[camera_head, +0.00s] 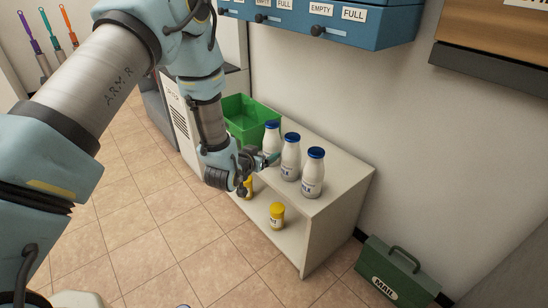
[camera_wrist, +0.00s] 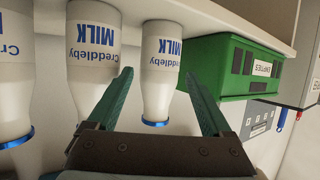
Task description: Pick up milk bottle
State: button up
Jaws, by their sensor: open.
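Three white milk bottles with blue caps stand in a row on top of the white shelf unit (camera_head: 345,180): a left one (camera_head: 272,134), a middle one (camera_head: 290,157) and a right one (camera_head: 313,174). My gripper (camera_head: 267,160) is beside the left and middle bottles at mid-bottle height, partly covering the left one. The wrist view is upside down. There my gripper (camera_wrist: 158,73) is open, and the left bottle (camera_wrist: 161,60) appears between its fingers, with no contact visible. The middle bottle (camera_wrist: 93,45) is left of the fingers, and the right bottle (camera_wrist: 14,85) is cut by the edge.
A green crate (camera_head: 236,118) labelled "EMPTIES" stands just beyond the left bottle. Yellow-capped jars (camera_head: 277,213) are on the lower shelf. Blue drawers (camera_head: 330,22) hang above on the wall. A green mail box (camera_head: 393,277) stands on the floor at right. Tiled floor in front is clear.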

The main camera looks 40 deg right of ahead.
aim_at(268, 151)
jog(key=x, duration=0.4)
jog(key=shift+w+d+f, duration=0.1)
jog(key=shift+d, duration=0.1)
jog(key=shift+r+b+x, duration=0.1)
jog(key=shift+b+x, duration=0.3)
jog(key=shift+x, duration=0.95)
jog(key=shift+r+b+x, duration=0.15)
jog(key=shift+b+x, duration=0.25)
jog(key=shift+x, duration=0.9)
jog(key=shift+d, duration=0.1)
jog(key=shift+c, duration=0.2)
grip_shut()
jog(key=shift+r, duration=0.1)
